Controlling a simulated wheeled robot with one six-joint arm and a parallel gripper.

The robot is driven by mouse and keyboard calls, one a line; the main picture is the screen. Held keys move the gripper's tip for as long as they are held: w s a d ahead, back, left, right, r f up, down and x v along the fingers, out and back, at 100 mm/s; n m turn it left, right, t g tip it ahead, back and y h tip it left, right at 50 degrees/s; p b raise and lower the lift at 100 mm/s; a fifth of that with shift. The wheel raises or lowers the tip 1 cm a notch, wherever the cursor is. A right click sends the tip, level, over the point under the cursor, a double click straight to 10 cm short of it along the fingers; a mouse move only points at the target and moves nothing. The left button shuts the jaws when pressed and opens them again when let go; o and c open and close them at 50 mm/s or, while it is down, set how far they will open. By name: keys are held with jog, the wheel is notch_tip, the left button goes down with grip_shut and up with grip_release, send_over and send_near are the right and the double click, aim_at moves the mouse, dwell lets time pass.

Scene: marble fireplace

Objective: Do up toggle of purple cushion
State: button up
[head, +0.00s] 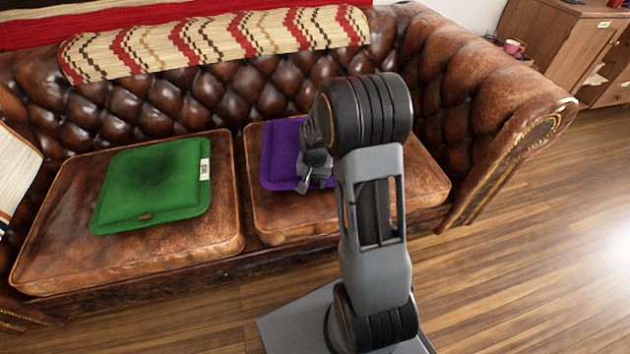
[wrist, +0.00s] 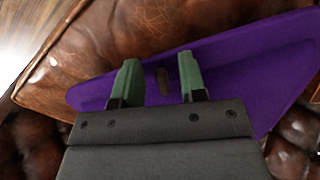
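The purple cushion (head: 281,155) lies on the right seat of the brown leather sofa, partly hidden behind my arm in the head view. It fills much of the wrist view (wrist: 245,72). A small dark brown toggle (wrist: 163,81) shows on the cushion near its edge. My gripper (wrist: 157,76) is open, with its two green fingertips apart and the toggle between them in the picture. I cannot tell whether the fingers touch the cushion. In the head view my gripper (head: 309,184) is over the cushion's front part.
A green cushion (head: 155,185) with a small brown toggle and a white label lies on the left seat. A patterned blanket (head: 215,45) hangs over the sofa back. The sofa arm (head: 500,120) rises at the right. Wooden floor (head: 540,240) is clear at the right.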

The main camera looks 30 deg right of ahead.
aim_at(316, 182)
grip_shut()
jog(key=shift+d+r+n+p, duration=0.1)
jog(key=shift+r+n+p, duration=0.1)
jog(key=shift+n+p, duration=0.5)
jog(key=shift+d+f+n, duration=0.1)
jog(key=shift+f+n, duration=0.05)
jog(key=shift+n, duration=0.55)
grip_release()
notch_tip(316, 182, up, 14)
jog(key=p, duration=0.5)
jog(key=shift+f, duration=0.1)
